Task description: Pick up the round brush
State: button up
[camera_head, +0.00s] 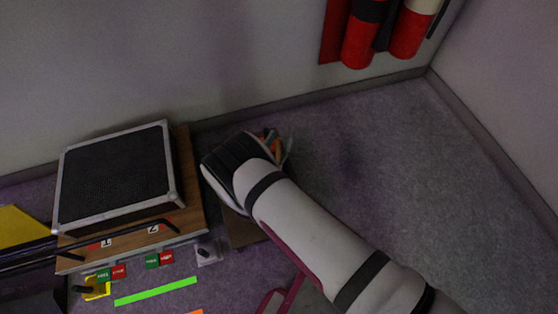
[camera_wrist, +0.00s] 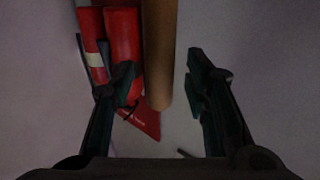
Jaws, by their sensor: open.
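My gripper (camera_wrist: 162,82) is open in the wrist view, one finger on each side. A plain brown rod with a rounded end (camera_wrist: 160,50) comes down from the top of that view between the fingers, with a gap to the right one. I cannot tell whether it is part of the round brush; no bristles show. In the head view my arm's end hides the gripper. Small orange and grey-green items (camera_head: 273,144) show just past it, too small to name. The round brush cannot be made out for certain.
Red cylinders (camera_head: 362,42) hang on the back wall at the upper right; red cylinders also show in the wrist view (camera_wrist: 124,45). A black framed case (camera_head: 115,178) stands on a wooden board (camera_head: 190,190) at left. The carpet (camera_head: 380,150) right of my arm is clear.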

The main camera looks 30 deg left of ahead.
grip_shut()
jog(key=shift+r, duration=0.1)
